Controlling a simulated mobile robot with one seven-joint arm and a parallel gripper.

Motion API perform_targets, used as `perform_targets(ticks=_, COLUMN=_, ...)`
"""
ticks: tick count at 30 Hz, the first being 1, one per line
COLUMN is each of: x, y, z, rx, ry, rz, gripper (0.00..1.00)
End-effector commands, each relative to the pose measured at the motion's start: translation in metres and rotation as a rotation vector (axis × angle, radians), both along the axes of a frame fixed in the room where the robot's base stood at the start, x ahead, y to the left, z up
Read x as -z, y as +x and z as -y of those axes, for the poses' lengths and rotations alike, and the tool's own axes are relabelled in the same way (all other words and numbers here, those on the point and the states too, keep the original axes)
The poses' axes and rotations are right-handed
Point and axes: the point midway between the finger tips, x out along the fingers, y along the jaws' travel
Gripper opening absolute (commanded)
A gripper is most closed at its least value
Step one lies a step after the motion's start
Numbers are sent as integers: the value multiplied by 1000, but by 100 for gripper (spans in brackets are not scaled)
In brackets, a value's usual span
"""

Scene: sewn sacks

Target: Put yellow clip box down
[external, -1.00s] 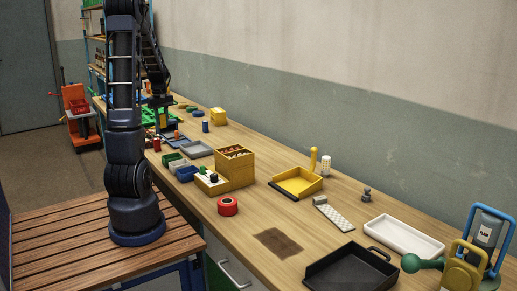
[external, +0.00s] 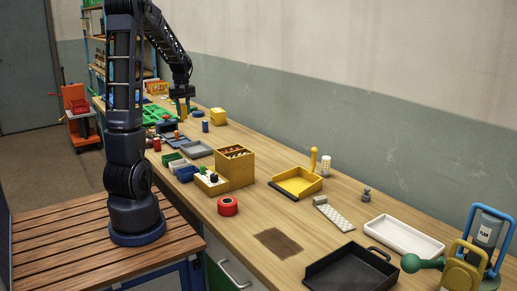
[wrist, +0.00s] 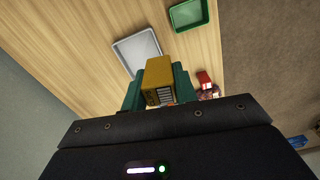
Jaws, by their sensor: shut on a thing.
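The yellow clip box (wrist: 157,78) is between the green fingers of my gripper (wrist: 158,90) in the wrist view, with a slatted grey face showing at its lower end. In the external view, my gripper (external: 182,101) hangs over the far part of the bench, and the yellow clip box (external: 183,108) shows small between its fingers. My gripper is shut on the box. The box looks raised above the bench, but the exact gap is hard to tell.
The wooden bench (external: 258,207) has a grey tray (external: 197,149), a green bin (wrist: 189,14), a blue cylinder (external: 205,127) and another yellow box (external: 218,116) near my gripper. A yellow compartment box (external: 236,172) stands nearer. Bare wood lies between the grey tray and the wall.

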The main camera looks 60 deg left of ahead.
Motion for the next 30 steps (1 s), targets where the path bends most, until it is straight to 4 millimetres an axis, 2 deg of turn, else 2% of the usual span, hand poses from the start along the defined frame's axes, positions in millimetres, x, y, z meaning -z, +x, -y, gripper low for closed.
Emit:
perform_targets(ticks=1, x=0, y=16, z=16, rx=40, ry=0, rz=0, gripper=6)
perform_targets(ticks=6, x=0, y=60, z=65, rx=153, ry=1, rz=-1, gripper=6)
perform_targets(ticks=15, x=0, y=121, z=164, rx=351, ry=1, rz=-1, gripper=6)
perform_targets(ticks=21, x=0, y=149, z=238, rx=484, ry=1, rz=-2, gripper=6)
perform_targets(ticks=30, x=0, y=171, z=353, rx=681, ry=2, rz=-3, gripper=6)
